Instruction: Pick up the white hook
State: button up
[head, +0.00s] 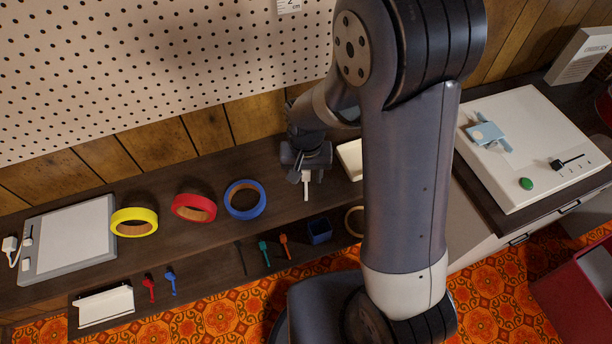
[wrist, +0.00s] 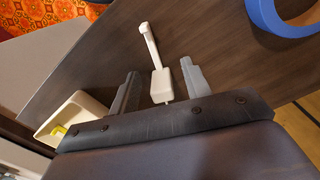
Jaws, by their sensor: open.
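The white hook (wrist: 154,60) lies on the dark wooden bench in the wrist view, its wide block end between my fingers and its thin stem pointing away. In the head view the white hook (head: 306,186) shows just below my gripper (head: 305,174). In the wrist view my gripper (wrist: 160,88) is open, with one grey finger on each side of the block. A gap shows on both sides, so neither finger appears to touch it.
A blue tape ring (head: 245,199) lies left of my gripper, with red (head: 194,207) and yellow (head: 134,222) rings further left. A cream tray (head: 349,160) stands close on the right. Several small coloured hooks and a blue box (head: 319,231) lie along the front.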

grip_shut()
dwell(0.5)
jog(key=shift+r, duration=0.1)
